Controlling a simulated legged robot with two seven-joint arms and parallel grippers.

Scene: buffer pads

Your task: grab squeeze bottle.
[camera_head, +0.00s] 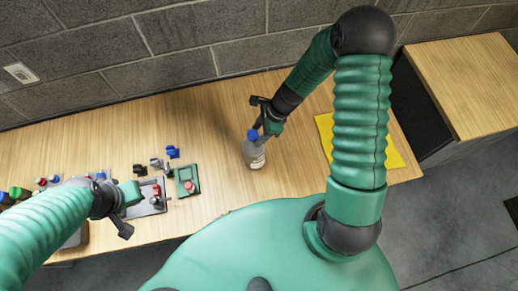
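The squeeze bottle (254,155) stands upright on the wooden table, with a clear or greyish body and a blue top. My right gripper (262,122) reaches down from behind it and is right at its blue top, overlapping it in the picture. I cannot tell whether the fingers touch the bottle or are closed on it. My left gripper (128,208) is at the left, over or beside a grey fixture, well away from the bottle. Its fingers are partly hidden, and its opening is unclear.
A yellow pad (396,150) lies right of the bottle, partly behind my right arm. A green block (187,180), blue parts (172,152) and a grey fixture (152,200) with a red piece sit left of it. A block wall (150,40) stands behind. The table between is clear.

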